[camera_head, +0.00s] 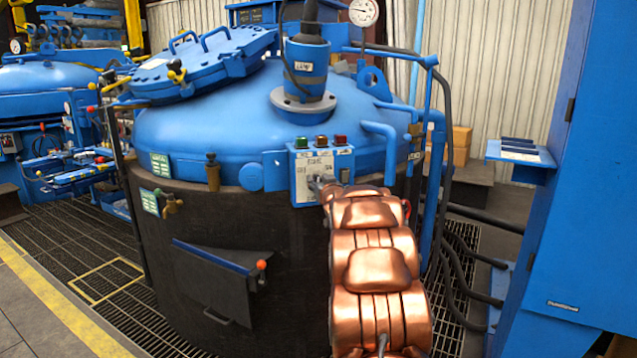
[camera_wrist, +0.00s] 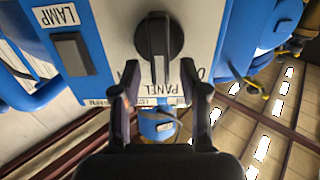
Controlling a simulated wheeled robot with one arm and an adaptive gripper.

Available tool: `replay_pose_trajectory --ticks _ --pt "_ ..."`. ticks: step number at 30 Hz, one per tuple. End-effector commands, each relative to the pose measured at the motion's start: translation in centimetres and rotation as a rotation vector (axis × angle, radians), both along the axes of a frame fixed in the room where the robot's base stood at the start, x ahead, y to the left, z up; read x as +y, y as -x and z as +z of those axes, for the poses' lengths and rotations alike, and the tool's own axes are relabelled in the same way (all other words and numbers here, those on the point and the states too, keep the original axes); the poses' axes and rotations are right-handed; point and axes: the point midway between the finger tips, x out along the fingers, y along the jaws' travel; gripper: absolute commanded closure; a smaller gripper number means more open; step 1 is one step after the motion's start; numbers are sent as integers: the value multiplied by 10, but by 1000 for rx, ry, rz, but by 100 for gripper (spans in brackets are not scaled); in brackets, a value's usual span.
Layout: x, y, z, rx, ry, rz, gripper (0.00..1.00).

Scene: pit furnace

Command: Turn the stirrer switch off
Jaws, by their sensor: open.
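The blue-edged control panel (camera_head: 304,165) is on the front of the blue furnace lid, with my copper-coloured arm reaching up to it. In the wrist view, a black rotary knob (camera_wrist: 160,36) sits on the white panel face, its long grip pointing down the picture. A label reading PANEL is below it, and partial letters show on either side. No stirrer label is readable. My gripper (camera_wrist: 160,80) is open, its fingers either side of the knob's lower end; contact is not clear.
A dark rectangular switch (camera_wrist: 73,54) marked LAMP is left of the knob in the wrist view. Small coloured buttons or lamps (camera_head: 321,142) top the panel. A bent blue pipe (camera_head: 382,135) is close on the right.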

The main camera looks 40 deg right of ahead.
Motion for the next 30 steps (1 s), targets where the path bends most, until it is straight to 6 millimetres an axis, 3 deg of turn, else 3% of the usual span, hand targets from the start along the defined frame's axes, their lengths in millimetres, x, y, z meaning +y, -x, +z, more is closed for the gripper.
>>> replay_pose_trajectory --ticks 13,26,30 --pt "-3 -5 -2 4 -2 0 56" --pt "-3 -5 -2 3 -1 0 100" --pt "-3 -5 -2 3 -1 0 100"
